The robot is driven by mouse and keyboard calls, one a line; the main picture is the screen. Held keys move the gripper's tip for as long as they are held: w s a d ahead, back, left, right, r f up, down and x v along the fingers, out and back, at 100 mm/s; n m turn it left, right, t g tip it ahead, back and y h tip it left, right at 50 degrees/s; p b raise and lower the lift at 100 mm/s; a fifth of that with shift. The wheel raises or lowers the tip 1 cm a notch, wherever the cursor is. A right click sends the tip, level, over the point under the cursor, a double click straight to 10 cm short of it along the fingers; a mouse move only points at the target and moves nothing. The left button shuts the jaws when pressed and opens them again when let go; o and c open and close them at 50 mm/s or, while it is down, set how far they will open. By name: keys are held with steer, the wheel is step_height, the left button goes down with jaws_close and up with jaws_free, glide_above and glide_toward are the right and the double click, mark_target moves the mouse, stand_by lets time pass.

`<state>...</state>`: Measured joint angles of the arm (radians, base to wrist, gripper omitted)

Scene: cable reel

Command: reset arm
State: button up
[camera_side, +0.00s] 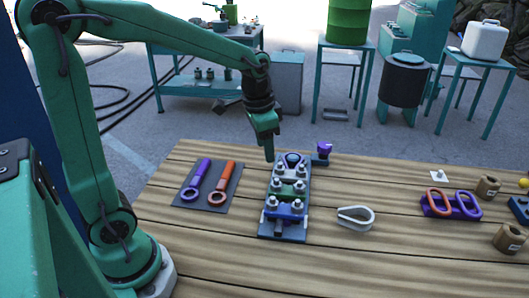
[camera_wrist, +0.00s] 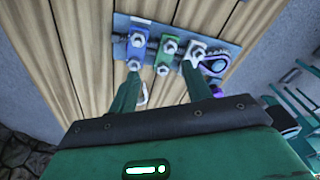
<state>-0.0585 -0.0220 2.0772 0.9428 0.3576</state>
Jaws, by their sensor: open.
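My gripper (camera_side: 268,150) is above the far end of a blue-grey plate fixture (camera_side: 265,222) that lies on the wooden table. Its two fingers stand apart in the wrist view (camera_wrist: 157,90), with nothing between them that I can see held. The fixture carries a blue clamp block (camera_side: 284,207), a green one (camera_side: 287,189) and a white one (camera_side: 291,171), each with bolts. A dark ring (camera_side: 292,158) sits at its far end. The fixture also shows in the wrist view (camera_wrist: 160,27), beyond the fingertips.
A purple holder with oval links (camera_side: 452,205) and brown cups (camera_side: 509,239) are further right. The front table middle is clear.

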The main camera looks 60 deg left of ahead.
steer(key=s+d+r+n+t, duration=0.1)
steer(key=s+r+t, duration=0.1)
steer(key=s, duration=0.5)
steer(key=s+d+r+n+t, duration=0.1)
steer(key=s+r+n+t, duration=0.1)
steer(key=s, duration=0.5)
steer(key=shift+r, duration=0.5)
